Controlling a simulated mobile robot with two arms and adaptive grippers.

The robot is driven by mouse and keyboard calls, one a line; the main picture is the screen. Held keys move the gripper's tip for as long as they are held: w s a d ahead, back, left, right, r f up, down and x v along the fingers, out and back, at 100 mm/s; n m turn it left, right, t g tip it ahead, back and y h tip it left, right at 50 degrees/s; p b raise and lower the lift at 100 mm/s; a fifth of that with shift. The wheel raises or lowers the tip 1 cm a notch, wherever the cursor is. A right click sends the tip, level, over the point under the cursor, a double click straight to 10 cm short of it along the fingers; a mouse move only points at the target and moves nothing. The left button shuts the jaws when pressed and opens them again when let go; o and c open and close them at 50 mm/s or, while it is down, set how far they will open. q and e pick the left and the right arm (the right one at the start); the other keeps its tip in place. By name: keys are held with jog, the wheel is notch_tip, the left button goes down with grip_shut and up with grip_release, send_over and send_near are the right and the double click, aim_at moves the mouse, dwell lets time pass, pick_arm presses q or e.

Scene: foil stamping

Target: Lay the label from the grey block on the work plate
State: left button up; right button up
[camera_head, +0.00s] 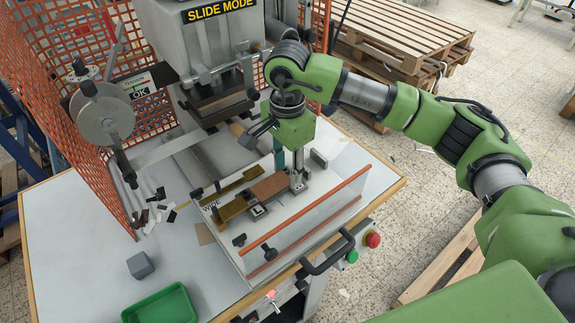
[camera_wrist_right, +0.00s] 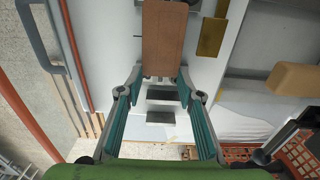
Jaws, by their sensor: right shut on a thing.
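A flat brown label (camera_head: 270,187) lies level over the machine's slide, its near end at my right gripper (camera_head: 297,183). In the right wrist view the label (camera_wrist_right: 163,38) reaches out beyond the fingertips of my right gripper (camera_wrist_right: 160,76), which is shut on its end. A brass-coloured plate (camera_head: 235,208) lies on the slide at the label's left end. I cannot tell whether the label touches what is below it. A grey block (camera_head: 140,265) stands on the table at the left, with nothing on top. My left gripper is not in view.
The stamping press (camera_head: 210,100) stands behind the slide. A clear guard with orange rails (camera_head: 310,215) runs along the front. A green tray (camera_head: 160,308) sits at the table's front left. A smaller grey block (camera_head: 318,158) stands right of my gripper.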

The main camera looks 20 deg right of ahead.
jog(key=shift+f, duration=0.2)
jog(key=o, duration=0.7)
jog(key=shift+r, duration=0.1)
jog(key=shift+r, duration=0.15)
notch_tip(320, 180, up, 12)
jog(key=b, duration=0.4)
